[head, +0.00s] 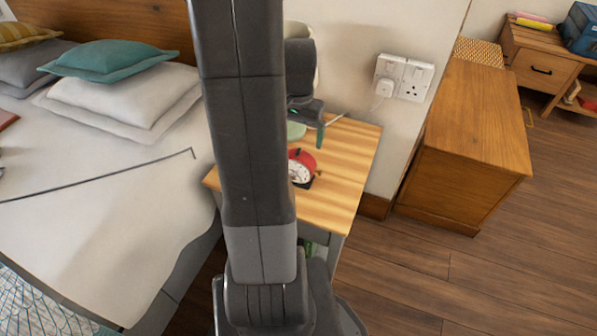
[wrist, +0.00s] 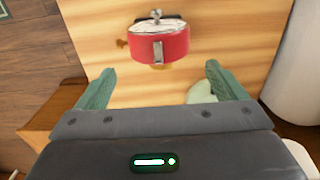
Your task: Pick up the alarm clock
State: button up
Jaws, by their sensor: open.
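The alarm clock (head: 303,160) is red with a white face and stands on the wooden bedside table (head: 345,185); my arm partly hides it in the head view. In the wrist view the clock (wrist: 175,47) lies beyond my fingertips, roughly centred between their lines. My gripper (wrist: 158,72) is open, with green fingers spread wide and nothing between the tips. In the head view my gripper (head: 318,130) is above the table, on the far side of the clock; the fingers do not appear to touch it.
A pale green item (head: 297,130) is on the table close to my gripper. A white rounded object (wrist: 297,85) stands right of the fingers in the wrist view. A plugged socket (head: 403,77) is on the wall behind. The bed (head: 110,220) is left, a wooden cabinet (head: 475,120) right.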

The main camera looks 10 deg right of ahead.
aim_at(299, 150)
jog(key=f, duration=0.2)
jog(key=f+b, duration=0.1)
jog(key=f, duration=0.5)
jog(key=shift+s+a+b, duration=0.1)
jog(key=shift+s+b, duration=0.15)
jog(key=shift+b, duration=0.1)
jog(key=shift+r, duration=0.1)
jog(key=c, duration=1.7)
